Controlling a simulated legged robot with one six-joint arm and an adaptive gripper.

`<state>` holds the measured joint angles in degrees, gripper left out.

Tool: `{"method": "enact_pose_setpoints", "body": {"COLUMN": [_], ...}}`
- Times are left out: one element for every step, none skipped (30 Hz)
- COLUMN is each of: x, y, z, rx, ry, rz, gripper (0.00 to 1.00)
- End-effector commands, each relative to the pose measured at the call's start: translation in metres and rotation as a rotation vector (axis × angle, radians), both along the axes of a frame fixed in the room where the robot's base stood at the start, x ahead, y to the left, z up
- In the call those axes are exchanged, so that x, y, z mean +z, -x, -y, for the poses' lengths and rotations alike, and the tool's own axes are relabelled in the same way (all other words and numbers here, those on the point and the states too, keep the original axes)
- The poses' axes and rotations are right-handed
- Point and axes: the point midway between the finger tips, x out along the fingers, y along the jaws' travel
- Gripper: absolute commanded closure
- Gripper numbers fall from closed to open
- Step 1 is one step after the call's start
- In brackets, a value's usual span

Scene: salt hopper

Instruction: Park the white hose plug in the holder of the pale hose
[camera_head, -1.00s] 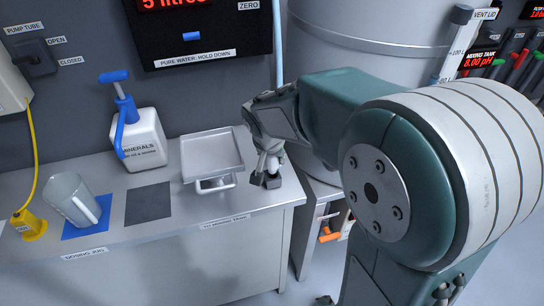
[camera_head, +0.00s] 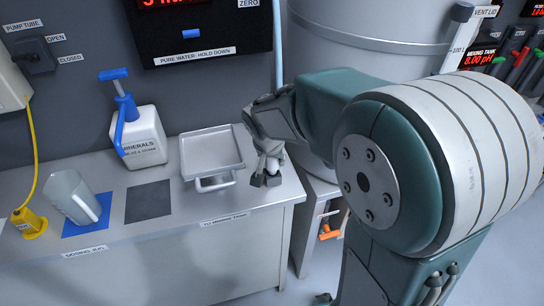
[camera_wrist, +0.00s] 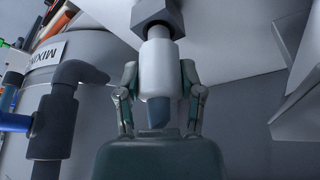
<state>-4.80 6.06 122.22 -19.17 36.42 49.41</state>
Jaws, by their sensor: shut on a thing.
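The white hose plug (camera_wrist: 160,70) is between the two fingers of my gripper (camera_wrist: 160,88) in the wrist view. My gripper is shut on it. The plug's narrower end meets a dark grey block (camera_wrist: 156,14), which looks like the holder; whether it is fully seated I cannot tell. A grey-blue piece (camera_wrist: 158,113) shows below the plug, between the fingers. In the head view my gripper (camera_head: 268,168) points down at the right end of the bench, low over the dark holder (camera_head: 258,181). My wrist and fingers hide most of the plug there.
A square metal tray (camera_head: 187,165) stands just left of my gripper. The minerals jug (camera_head: 148,140) and clear jug (camera_head: 66,192) are farther left on the bench (camera_head: 170,232). A large tank (camera_head: 350,62) is behind my arm. An orange-handled valve (camera_head: 328,235) is lower right.

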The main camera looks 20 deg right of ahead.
Motion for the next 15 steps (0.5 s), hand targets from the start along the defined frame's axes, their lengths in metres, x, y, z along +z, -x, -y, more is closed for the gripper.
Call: {"method": "enact_pose_setpoints", "body": {"x": [-0.0010,-0.0015,-0.0022,-0.0027,-0.0032,-0.0039,-0.0045,-0.0050,-0.0056,-0.0062,-0.0067,-0.0075,-0.0080,-0.0085,-0.0093], "y": [0.0001,0.0000,-0.0001,0.0000,-0.0001,-0.0001,0.0000,0.0000,0.0000,0.0000,0.0001,0.0001,0.0001,0.0001,0.0001], "z": [0.0000,0.0000,0.0000,0.0000,-0.0001,0.0000,0.0000,0.0000,0.0000,-0.0001,0.0000,0.0000,0.0000,0.0000,0.0000], "rx": [0.000,0.000,0.000,0.001,0.001,0.001,0.001,0.001,0.001,0.001,0.001,0.001,0.001,0.000,0.000], "ry": [0.000,0.000,0.000,0.000,0.000,0.000,0.000,0.000,0.000,0.000,0.000,0.000,0.000,0.000,0.000], "rz": [0.000,0.000,0.000,0.000,0.000,0.000,0.000,0.000,0.000,0.000,0.000,0.000,0.000,-0.001,-0.001], "gripper": [1.00,1.00,1.00,1.00,1.00,1.00,1.00,1.00,1.00,1.00,1.00,1.00,1.00,1.00,1.00]}}
